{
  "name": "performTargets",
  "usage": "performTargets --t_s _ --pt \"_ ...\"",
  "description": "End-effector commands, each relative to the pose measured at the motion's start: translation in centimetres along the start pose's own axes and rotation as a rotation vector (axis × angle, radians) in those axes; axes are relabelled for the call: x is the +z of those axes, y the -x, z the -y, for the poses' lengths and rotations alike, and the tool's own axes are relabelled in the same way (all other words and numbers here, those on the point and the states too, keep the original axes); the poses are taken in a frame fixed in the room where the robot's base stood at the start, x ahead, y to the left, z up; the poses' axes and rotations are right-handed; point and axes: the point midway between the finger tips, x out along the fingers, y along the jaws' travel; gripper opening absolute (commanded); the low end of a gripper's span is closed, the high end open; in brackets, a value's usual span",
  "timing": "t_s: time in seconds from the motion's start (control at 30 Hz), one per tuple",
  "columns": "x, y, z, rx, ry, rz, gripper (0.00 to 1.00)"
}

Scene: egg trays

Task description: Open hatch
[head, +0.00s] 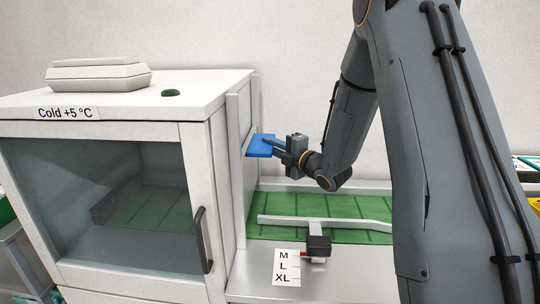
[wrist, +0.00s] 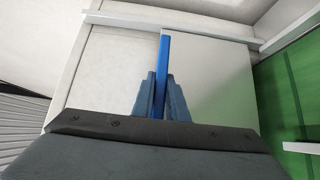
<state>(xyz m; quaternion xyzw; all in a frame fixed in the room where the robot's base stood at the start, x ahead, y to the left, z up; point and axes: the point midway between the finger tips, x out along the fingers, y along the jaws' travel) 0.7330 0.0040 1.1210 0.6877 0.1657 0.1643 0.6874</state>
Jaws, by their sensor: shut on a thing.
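The hatch is a light grey panel (head: 237,184) on the right side of the white cold cabinet (head: 166,108). A blue handle plate (head: 262,146) sticks out from it. My gripper (head: 279,147) is shut on the blue handle plate. In the wrist view the blue plate (wrist: 162,72) stands upright between the two fingers of my gripper (wrist: 161,95), with the pale panel (wrist: 205,75) behind it. How far the hatch is raised or open is hard to tell, as its lower part is seen at a steep angle.
A green conveyor belt (head: 345,206) with a white guide rail runs right of the cabinet. A small black device (head: 318,246) stands in front of it beside an M, L, XL label (head: 287,267). The cabinet's glass door (head: 110,205) is shut. A white carton (head: 98,73) lies on top.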

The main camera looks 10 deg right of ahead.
Motion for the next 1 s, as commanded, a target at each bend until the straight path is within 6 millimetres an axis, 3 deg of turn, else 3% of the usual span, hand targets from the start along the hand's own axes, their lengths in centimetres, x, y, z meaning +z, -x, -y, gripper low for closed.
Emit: performTargets --t_s 0.03,0.1,0.4,0.6,1.0 --pt "0.0 0.0 -1.9 0.006 0.005 0.0 0.0" --pt "0.0 0.0 -3.8 0.006 0.005 0.0 0.0" --pt "0.0 0.0 -10.2 0.006 0.004 0.0 0.0" --pt "0.0 0.0 -12.1 0.004 0.002 0.0 0.0" --pt "0.0 0.0 -12.3 0.003 0.001 -0.001 0.0"
